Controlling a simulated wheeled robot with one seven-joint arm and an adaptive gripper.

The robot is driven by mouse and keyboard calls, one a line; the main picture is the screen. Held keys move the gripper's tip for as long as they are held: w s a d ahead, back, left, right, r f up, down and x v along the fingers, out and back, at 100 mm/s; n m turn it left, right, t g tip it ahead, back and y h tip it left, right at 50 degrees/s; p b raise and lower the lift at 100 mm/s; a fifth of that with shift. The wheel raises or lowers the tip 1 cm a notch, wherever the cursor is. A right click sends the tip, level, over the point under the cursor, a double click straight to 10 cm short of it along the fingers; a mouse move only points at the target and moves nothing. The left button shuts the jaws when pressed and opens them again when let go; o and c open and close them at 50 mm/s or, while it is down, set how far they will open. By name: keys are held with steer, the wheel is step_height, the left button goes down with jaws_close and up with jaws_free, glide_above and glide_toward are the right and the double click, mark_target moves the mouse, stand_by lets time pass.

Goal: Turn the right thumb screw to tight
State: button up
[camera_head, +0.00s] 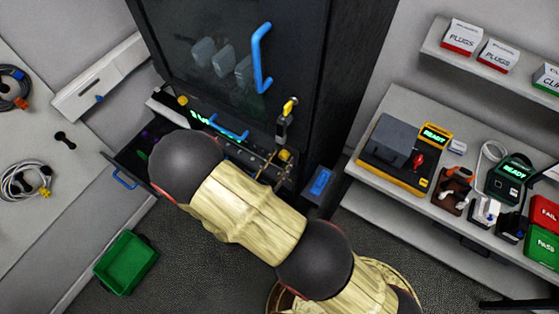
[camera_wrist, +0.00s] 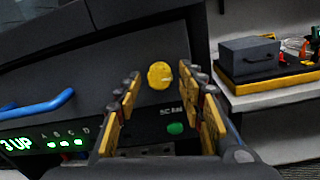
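The right thumb screw is a round yellow knob (camera_wrist: 160,75) on the dark front panel. In the wrist view it shows between the tips of my gripper (camera_wrist: 161,84). The fingers are open, one on each side, with visible gaps to the knob. I cannot tell how far the tips are from the panel. In the head view the right thumb screw (camera_head: 285,155) is a small yellow spot beside my gripper (camera_head: 268,168), partly hidden by my arm. Another yellow knob (camera_head: 183,100) sits at the panel's left end. The screw's tightness cannot be read.
A blue handle (camera_wrist: 38,108), a lit green display (camera_wrist: 50,143) and a green button (camera_wrist: 175,128) are near the fingers. A blue door handle (camera_head: 260,58) sticks out above. An open drawer (camera_head: 118,160) is at left, a shelf with devices (camera_head: 375,185) at right.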

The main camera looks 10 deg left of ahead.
jaws_close()
stand_by(0.6)
steer(key=n+p, duration=0.2)
steer(key=n, duration=0.2)
steer(key=shift+r+n, duration=0.15)
steer(key=shift+n, duration=0.25)
steer(key=n+p, duration=0.1)
steer(key=n, duration=0.3)
steer(key=shift+g+p, duration=0.3)
steer(key=shift+p, duration=0.1)
steer(key=n+p, duration=0.1)
steer(key=n, duration=0.3)
steer(key=shift+n+p, duration=0.9)
steer(key=shift+n, duration=1.3)
steer(key=shift+o, duration=0.6)
jaws_free()
steer(key=shift+h, duration=0.3)
